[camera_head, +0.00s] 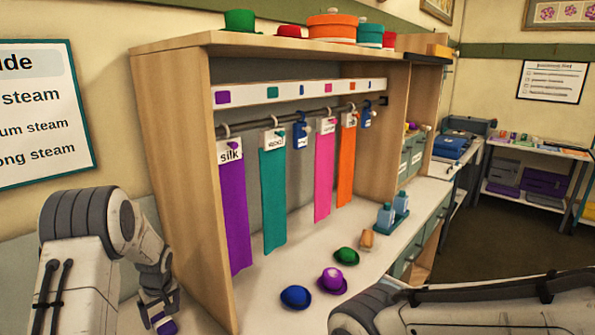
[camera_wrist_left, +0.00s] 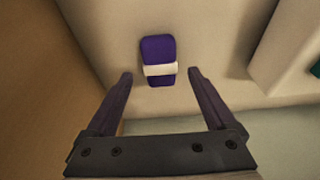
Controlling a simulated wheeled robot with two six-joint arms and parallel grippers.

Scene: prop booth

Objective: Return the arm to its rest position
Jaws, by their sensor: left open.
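My left arm comes in from the left and reaches down beside the booth's wooden side panel (camera_head: 180,140). My left gripper (camera_head: 160,312) is open. A small dark purple block with a white band (camera_wrist_left: 157,48) lies on a pale surface; in the wrist view it shows between and just beyond the fingertips (camera_wrist_left: 160,75), with gaps at both sides. The same block (camera_head: 167,326) shows below the gripper in the head view. My right arm crosses the lower right of the head view; its gripper is out of frame.
Purple (camera_head: 234,215), teal, pink and orange cloth strips hang from a rail. Blue (camera_head: 296,296), purple (camera_head: 333,281) and green (camera_head: 346,256) hats lie on the counter (camera_head: 262,312). Blue bottles (camera_head: 385,217) stand farther back. More hats sit on the top shelf (camera_head: 200,40).

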